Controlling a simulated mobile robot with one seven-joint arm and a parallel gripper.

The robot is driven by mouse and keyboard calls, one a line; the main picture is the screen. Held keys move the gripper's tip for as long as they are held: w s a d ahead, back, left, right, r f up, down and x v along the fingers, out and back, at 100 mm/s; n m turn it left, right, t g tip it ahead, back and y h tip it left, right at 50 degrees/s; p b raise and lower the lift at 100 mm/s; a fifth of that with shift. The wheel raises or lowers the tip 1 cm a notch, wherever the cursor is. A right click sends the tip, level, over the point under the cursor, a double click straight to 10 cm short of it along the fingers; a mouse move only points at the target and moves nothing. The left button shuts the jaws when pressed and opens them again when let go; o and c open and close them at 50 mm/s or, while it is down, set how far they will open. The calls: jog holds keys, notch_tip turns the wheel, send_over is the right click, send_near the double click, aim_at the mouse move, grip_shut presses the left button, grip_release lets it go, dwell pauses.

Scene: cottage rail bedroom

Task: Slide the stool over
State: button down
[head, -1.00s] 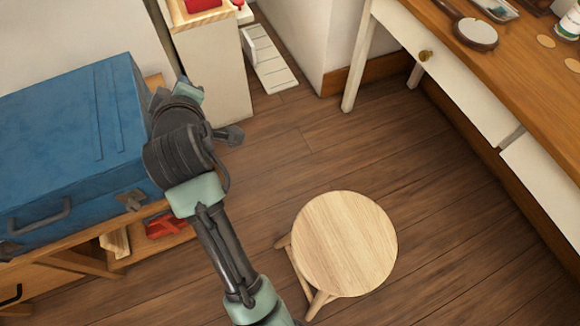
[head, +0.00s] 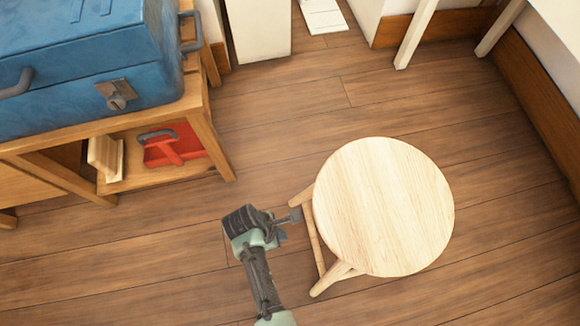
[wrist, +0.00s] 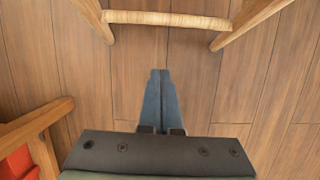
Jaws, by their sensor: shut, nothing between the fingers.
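The stool (head: 383,207) is light wood with a round seat and splayed legs, standing upright on the floor in the head view. My gripper (head: 292,216) is just left of it, low near its left legs and the rung between them. In the wrist view the stool's rung (wrist: 166,19) runs across the top between two legs, beyond my fingertips. My gripper also shows there (wrist: 160,75), with its fingers together and nothing between them. A gap shows between the fingertips and the rung in that view. The stool's far legs are hidden under the seat.
A wooden bench (head: 205,137) at the left carries a blue case (head: 85,75), with a red item (head: 172,146) on its lower shelf. A white desk (head: 416,33) stands at the back right. Bare plank floor lies around the stool, with open room to its right.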

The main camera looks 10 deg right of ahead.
jog(key=d+f+b, duration=0.6)
jog(key=f+b, duration=0.1)
jog(key=f, duration=0.1)
jog(key=shift+d, duration=0.3)
jog(key=shift+f, duration=0.1)
